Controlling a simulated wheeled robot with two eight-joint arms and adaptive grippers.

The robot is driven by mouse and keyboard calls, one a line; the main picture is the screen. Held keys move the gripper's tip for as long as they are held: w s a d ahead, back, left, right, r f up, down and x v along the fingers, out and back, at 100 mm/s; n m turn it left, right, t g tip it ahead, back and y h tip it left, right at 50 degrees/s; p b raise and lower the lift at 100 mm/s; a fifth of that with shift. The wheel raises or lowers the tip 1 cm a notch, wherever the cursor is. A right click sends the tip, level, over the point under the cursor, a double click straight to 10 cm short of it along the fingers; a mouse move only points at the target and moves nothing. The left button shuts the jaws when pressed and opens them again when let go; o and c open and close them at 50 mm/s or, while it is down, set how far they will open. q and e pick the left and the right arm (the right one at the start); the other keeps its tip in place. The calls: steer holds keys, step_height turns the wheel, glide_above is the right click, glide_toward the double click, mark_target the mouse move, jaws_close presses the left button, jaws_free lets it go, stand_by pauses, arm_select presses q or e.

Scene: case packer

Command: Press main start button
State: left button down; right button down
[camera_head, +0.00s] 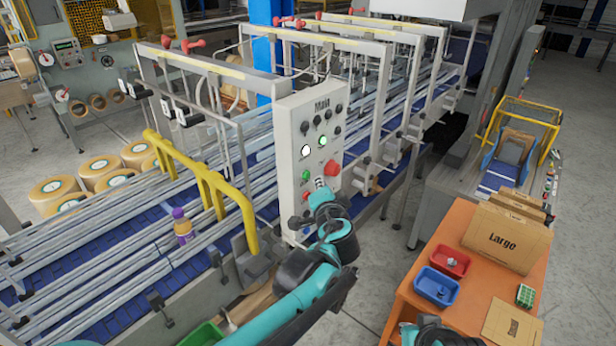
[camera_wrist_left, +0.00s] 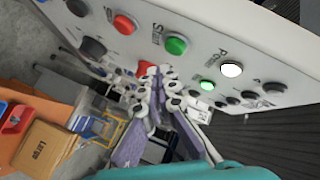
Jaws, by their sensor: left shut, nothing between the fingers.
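The white control panel (camera_head: 296,112), marked "Main", stands beside the conveyor. Its green start button (camera_head: 306,175) is on the left of the panel, with a red button (camera_head: 305,198) below it. In the left wrist view, the green start button (camera_wrist_left: 176,45) is uncovered, next to the red stop button (camera_wrist_left: 124,24). My left gripper (camera_head: 319,184) is shut and empty, in front of the panel's lower part. In the left wrist view its fingertips (camera_wrist_left: 155,73) are close to the panel face, beside the green button; I cannot tell whether they touch the panel.
A white lamp (camera_head: 305,150) and a green lamp (camera_head: 322,141) are lit on the panel. A red mushroom knob (camera_head: 331,168) is near my fingertips. A yellow rail (camera_head: 200,172) stands left of the panel. An orange table (camera_head: 462,217) with boxes is at right.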

arm_select(q)
steer(key=shift+s+d, duration=0.65)
steer(key=shift+d, duration=0.2)
steer(key=shift+s+d, duration=0.6)
steer(key=shift+d, duration=0.2)
steer(key=shift+a, duration=0.1)
steer(key=s+a+f+n+g+b, duration=0.3)
steer(key=s+a+f+b, duration=0.3)
steer(key=a+f+b, duration=0.4)
steer(key=s+a+f+n+g+b, duration=0.25)
steer(key=s+a+f+b, duration=0.35)
steer(key=f, duration=0.6)
steer(key=s+a+f+n+g+h+b, duration=0.1)
steer(key=s+f+b, duration=0.4)
steer(key=f, duration=0.5)
steer(key=s+a+f+n+g+h+b, duration=0.1)
steer(key=s+f+n+b, duration=0.2)
steer(key=s+f+b, duration=0.3)
steer(key=s+f, duration=0.3)
steer(key=shift+s+a+f+g+h, duration=0.2)
steer(key=shift+a+f+g+h, duration=0.1)
steer(key=shift+a+f+g, duration=0.1)
